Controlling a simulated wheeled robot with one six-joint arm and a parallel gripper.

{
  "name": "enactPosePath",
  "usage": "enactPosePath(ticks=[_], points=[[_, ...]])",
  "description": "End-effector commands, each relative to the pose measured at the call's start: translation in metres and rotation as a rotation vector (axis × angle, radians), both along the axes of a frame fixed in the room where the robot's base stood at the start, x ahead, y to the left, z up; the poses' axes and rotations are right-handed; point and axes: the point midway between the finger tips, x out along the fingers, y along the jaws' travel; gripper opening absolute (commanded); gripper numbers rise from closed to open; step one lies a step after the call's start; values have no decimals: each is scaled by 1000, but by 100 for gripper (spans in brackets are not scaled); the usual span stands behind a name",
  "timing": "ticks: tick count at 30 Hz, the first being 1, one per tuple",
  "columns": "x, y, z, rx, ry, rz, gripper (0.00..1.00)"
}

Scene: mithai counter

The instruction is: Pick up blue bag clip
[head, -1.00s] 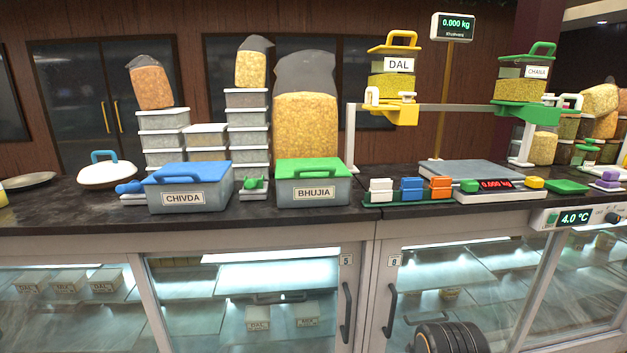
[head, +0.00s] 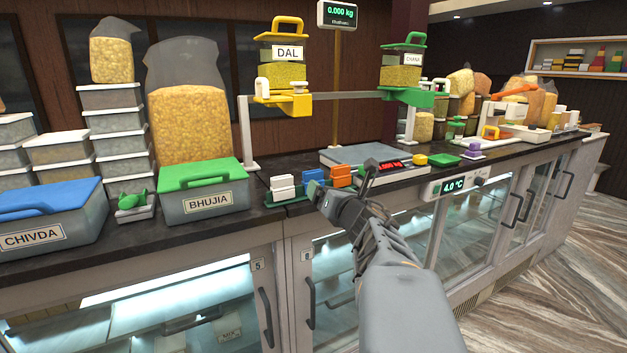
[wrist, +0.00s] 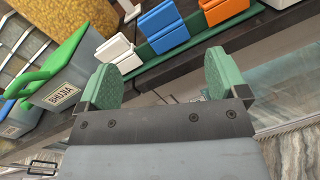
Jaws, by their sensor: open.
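The blue bag clip (head: 313,180) stands on a green tray between a white clip (head: 283,187) and an orange clip (head: 341,175). In the wrist view the blue clip (wrist: 162,27) is ahead of my gripper, near the top middle, with the white clip (wrist: 117,53) to its left and the orange clip (wrist: 190,24) to its right. My gripper (wrist: 160,85) is open, with its green pads apart and nothing between them. In the head view my gripper (head: 345,195) is in front of the counter edge, near the clips, and hides part of the tray.
The green tray (wrist: 240,25) is near the counter's front edge. A green-lidded BHUJIA box (head: 207,196) stands to its left. A scale (head: 370,157) with a red display is behind and right. A temperature panel (head: 455,187) juts from the counter front.

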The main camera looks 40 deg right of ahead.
Motion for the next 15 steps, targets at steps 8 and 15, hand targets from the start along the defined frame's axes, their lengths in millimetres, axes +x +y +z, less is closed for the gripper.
enactPosePath(ticks=[8, 15], points=[[6, -13, 8, -323, 47, 109, 92], [48, -18, 8, -339, 50, 116, 92]])
